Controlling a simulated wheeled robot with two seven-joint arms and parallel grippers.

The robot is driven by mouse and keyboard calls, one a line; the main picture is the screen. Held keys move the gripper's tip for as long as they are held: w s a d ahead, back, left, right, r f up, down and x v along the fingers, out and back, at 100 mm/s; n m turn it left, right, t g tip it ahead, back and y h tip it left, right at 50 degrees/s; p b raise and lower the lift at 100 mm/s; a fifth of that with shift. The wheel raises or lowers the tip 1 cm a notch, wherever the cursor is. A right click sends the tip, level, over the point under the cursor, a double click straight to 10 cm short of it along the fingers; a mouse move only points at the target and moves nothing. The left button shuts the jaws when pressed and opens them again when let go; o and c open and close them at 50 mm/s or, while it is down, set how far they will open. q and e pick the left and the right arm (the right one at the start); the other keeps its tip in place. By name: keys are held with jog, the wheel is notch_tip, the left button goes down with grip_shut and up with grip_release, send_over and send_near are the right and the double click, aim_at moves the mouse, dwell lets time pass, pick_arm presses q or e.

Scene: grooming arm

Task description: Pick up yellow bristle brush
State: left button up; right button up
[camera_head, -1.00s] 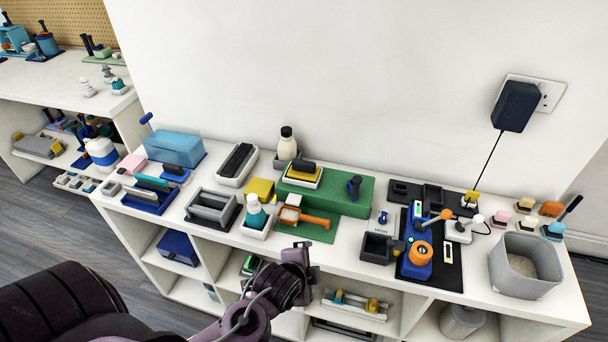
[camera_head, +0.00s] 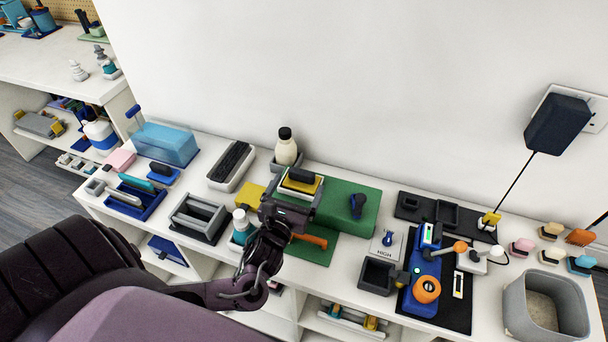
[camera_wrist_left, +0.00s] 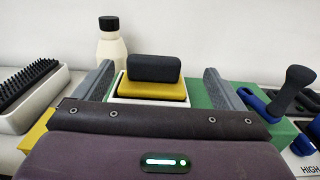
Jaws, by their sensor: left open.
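The yellow brush (camera_head: 302,177) has a dark grey block handle over a yellow body and sits in a white tray (camera_head: 283,188) on the green box (camera_head: 345,203). Its bristles are hidden. My left gripper (camera_head: 291,204) is open and empty, just in front of the brush on its near side. In the left wrist view the brush (camera_wrist_left: 154,90) stands centred between the two grey fingers (camera_wrist_left: 160,84), apart from both. My right gripper is not in view.
A cream bottle (camera_head: 286,149) stands behind the brush. A black bristle brush (camera_head: 232,163) lies to the left, and a dark blue handled tool (camera_head: 357,203) stands on the green box to the right. An orange-handled tool (camera_head: 312,240) lies below my gripper.

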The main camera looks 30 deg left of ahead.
aim_at(300, 174)
pick_arm(q)
jog(key=shift+w+a+r, duration=0.1)
jog(key=shift+w+a, duration=0.1)
jog(key=shift+w, duration=0.25)
jog(key=shift+w+a+r, duration=0.1)
jog(key=shift+w+a, duration=0.1)
jog(key=shift+w, duration=0.2)
jog(key=shift+p+x, duration=0.45)
jog(key=shift+x, duration=0.35)
jog(key=x, duration=0.2)
jog(key=shift+w+a+f, duration=0.2)
jog(key=c, duration=0.9)
jog(key=shift+c, duration=1.4)
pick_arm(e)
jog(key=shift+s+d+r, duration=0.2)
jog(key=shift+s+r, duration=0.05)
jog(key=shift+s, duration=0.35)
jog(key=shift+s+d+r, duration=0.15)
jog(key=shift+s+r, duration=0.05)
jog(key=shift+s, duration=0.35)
